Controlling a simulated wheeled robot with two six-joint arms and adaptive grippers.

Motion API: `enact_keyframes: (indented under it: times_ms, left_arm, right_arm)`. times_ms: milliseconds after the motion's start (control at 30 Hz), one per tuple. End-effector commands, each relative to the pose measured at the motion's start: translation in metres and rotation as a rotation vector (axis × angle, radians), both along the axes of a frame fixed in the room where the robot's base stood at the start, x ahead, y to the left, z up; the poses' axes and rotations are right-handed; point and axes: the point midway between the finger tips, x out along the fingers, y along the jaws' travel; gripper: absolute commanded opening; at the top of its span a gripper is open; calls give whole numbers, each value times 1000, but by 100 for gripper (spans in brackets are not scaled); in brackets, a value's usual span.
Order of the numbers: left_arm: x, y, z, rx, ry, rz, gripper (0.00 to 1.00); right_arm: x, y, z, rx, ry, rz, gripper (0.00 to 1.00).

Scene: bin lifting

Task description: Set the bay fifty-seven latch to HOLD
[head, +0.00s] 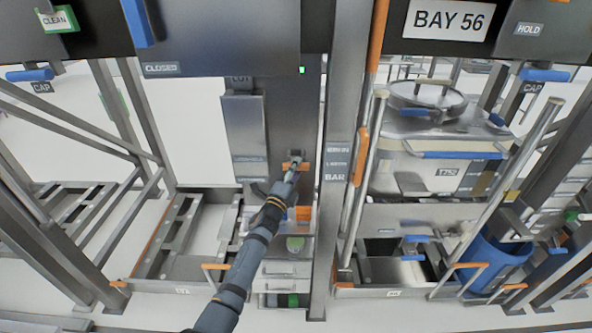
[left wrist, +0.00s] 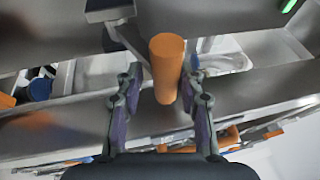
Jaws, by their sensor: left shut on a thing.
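My left gripper (head: 295,163) is shut on an orange handle (head: 288,167) on the grey panel between the two bays. In the left wrist view the orange handle (left wrist: 167,66) is a round bar between the two fingers of my left gripper (left wrist: 163,85). The left bay has a CLOSED label (head: 162,69) on its dark top beam and a blue lever (head: 138,22) above it. I cannot tell which part is the bay fifty-seven latch, and no HOLD label is legible there. My right gripper is not in view.
The right bay carries a BAY 56 sign (head: 436,19) and a HOLD label (head: 528,29). A lidded metal bin (head: 435,170) stands in it. A grey post (head: 339,180) and a slanted rail (head: 362,175) stand right of my gripper. The left bay's tray (head: 165,262) looks empty.

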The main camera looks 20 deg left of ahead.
Motion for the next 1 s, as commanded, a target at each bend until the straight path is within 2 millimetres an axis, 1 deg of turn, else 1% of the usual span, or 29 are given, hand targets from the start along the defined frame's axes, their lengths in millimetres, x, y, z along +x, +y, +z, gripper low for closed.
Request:
enact_keyframes:
  times_ms: [33, 367, 400, 467, 767, 867, 933, 1000]
  left_arm:
    - [4, 1, 21, 9, -33, 0, 0]
    - [4, 1, 21, 11, -34, 0, 0]
    - [4, 1, 21, 11, -34, 0, 41]
    - [4, 1, 21, 11, -34, 0, 49]
    - [4, 1, 20, 6, -32, -1, 49]
    - [3, 1, 19, 6, -32, -1, 49]
    - [-3, 2, 17, 7, -30, 0, 49]
    - [-14, 3, 13, 8, -28, 0, 49]
  right_arm:
    - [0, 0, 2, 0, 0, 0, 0]
    - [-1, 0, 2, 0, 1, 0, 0]
    - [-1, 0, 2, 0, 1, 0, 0]
    - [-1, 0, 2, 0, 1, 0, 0]
    - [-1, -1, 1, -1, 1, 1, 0]
    - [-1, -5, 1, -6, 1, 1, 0]
    - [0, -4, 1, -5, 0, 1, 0]
    - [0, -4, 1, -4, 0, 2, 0]
